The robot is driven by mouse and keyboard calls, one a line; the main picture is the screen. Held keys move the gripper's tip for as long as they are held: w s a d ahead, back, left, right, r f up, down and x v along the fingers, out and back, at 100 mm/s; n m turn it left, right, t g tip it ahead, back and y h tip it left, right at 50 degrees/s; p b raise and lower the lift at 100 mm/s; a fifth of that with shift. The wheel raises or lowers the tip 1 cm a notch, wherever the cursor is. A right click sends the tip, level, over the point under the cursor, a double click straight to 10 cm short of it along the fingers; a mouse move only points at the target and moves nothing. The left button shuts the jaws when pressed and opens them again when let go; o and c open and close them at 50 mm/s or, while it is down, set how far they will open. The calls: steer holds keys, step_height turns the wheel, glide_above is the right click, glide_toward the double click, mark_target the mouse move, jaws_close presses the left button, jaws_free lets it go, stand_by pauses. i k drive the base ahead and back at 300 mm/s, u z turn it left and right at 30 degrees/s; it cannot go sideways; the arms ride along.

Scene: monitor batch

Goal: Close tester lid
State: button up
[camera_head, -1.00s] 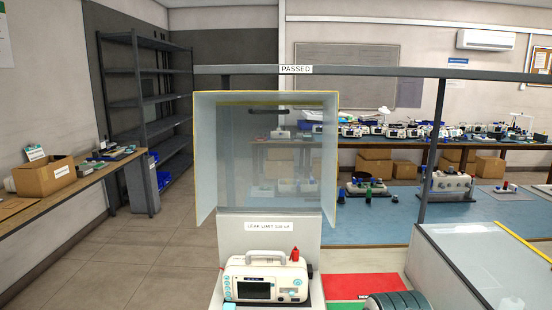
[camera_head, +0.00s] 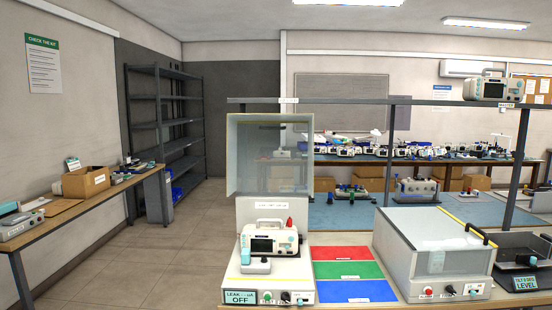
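The leak tester (camera_head: 241,286) stands on the near bench, left of the mats, and its display reads OFF. Its clear lid (camera_head: 262,157) stands raised and open above and behind the tester's bed. A white patient monitor (camera_head: 287,243) with a carry handle and a red part on top sits on the tester, below the raised lid. A smaller white and teal device (camera_head: 256,265) is in front of the monitor. My gripper is not in view.
Red (camera_head: 340,253), green (camera_head: 347,270) and blue mats lie right of the tester. A second box (camera_head: 420,262) with a clear, lowered lid stands further right, beside a dark tilt unit (camera_head: 522,282). An overhead shelf (camera_head: 350,104) crosses behind and holds another monitor (camera_head: 484,88).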

mark_target(232, 119)
steer(key=k, duration=0.2)
steer(key=u, duration=1.3)
steer(key=i, duration=5.65)
steer(key=z, duration=4.15)
steer(key=i, duration=0.45)
steer(key=z, duration=0.2)
